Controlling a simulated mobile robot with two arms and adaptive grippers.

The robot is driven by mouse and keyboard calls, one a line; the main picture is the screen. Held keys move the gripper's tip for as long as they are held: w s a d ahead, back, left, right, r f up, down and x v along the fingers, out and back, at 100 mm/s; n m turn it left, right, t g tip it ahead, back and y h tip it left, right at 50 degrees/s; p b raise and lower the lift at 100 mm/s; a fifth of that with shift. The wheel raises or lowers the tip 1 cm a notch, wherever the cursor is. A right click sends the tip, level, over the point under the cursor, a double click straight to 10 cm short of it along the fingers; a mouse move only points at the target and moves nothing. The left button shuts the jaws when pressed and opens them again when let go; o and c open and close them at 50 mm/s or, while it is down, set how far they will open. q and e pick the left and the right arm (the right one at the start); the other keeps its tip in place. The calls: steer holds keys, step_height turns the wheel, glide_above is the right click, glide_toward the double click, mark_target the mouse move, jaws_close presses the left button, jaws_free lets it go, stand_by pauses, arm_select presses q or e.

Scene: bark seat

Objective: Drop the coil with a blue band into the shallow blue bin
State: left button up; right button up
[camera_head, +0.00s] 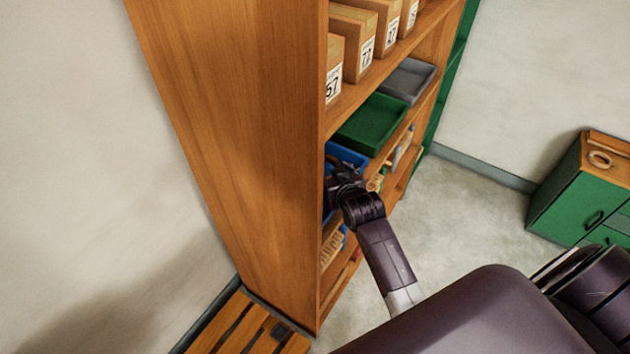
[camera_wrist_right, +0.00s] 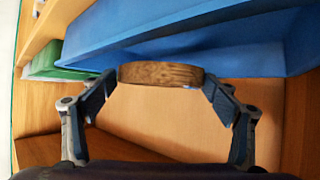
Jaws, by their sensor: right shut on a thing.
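My right gripper (camera_wrist_right: 160,80) is shut on a brown, wood-textured round piece, which I take for the coil (camera_wrist_right: 160,73). It is seen edge-on between the fingertips. A blue band cannot be made out clearly on it. The blue bin (camera_wrist_right: 190,30) fills the upper part of the right wrist view, just beyond the coil; whether they touch I cannot tell. In the head view the blue bin (camera_head: 346,155) is on a shelf, partly hidden by my right gripper (camera_head: 338,183), which is at its front. The held coil is hidden there. My left gripper is not in view.
The wooden shelf unit (camera_head: 240,130) holds a green tray (camera_head: 370,124), a grey tray (camera_head: 408,80) and several numbered boxes (camera_head: 358,45) above. A green cabinet (camera_head: 580,205) at the right bears a tan ring (camera_head: 600,159). The floor (camera_head: 470,215) between is clear.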

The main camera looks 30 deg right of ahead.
steer(key=o, duration=1.2)
steer(key=shift+w+a, duration=0.1)
steer(key=v, duration=0.7)
steer(key=shift+s+r, duration=0.1)
steer(key=shift+s, duration=0.25)
